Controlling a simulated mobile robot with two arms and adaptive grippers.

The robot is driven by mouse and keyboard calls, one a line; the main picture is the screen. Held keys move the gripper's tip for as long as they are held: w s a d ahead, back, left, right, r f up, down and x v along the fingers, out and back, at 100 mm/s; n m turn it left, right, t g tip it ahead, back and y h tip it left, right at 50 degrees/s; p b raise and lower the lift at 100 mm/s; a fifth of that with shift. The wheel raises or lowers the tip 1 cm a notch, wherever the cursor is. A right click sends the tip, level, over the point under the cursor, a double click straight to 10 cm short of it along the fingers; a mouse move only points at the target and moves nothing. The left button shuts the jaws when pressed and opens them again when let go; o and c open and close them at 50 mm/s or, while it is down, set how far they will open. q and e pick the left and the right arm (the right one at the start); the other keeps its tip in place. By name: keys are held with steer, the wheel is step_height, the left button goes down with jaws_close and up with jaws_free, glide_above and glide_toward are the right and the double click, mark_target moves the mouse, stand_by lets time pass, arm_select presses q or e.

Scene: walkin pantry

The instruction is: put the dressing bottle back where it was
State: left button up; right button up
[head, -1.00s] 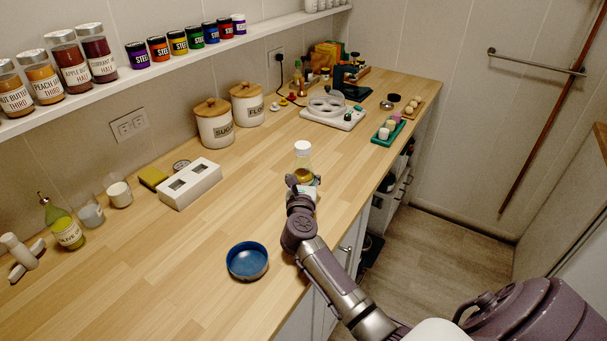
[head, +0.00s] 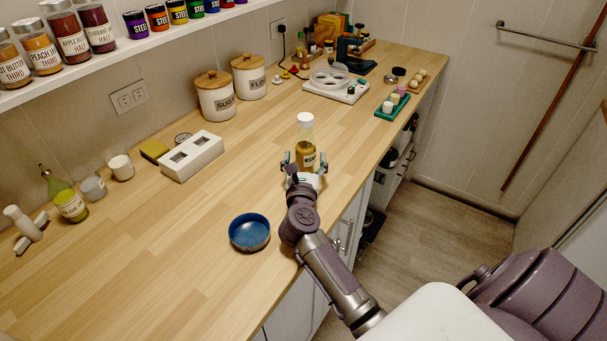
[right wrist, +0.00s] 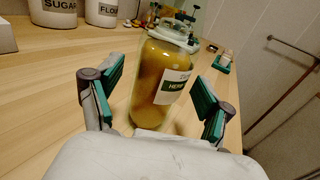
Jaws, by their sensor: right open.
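The dressing bottle (head: 305,146) has a white cap, clear glass and yellow-brown contents. It stands upright on the wooden counter near the front edge. My right gripper (head: 304,166) is open right in front of it, its fingers spread to either side. In the right wrist view the bottle (right wrist: 163,83) is between the two green-padded fingers of the gripper (right wrist: 158,98), with visible gaps on both sides. A label reading "HERB" shows on the bottle. My left gripper is not in view.
A blue bowl (head: 249,232) sits at the counter's front, left of my arm. A white slotted box (head: 193,156), sugar jar (head: 215,96) and flour jar (head: 249,77) stand toward the wall. A green tray (head: 393,107) lies farther along. Bare counter surrounds the bottle.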

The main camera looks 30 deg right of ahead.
mark_target(304, 163)
steer(key=b+v, duration=0.1)
steer(key=v, duration=0.5)
steer(key=shift+s+a, duration=0.25)
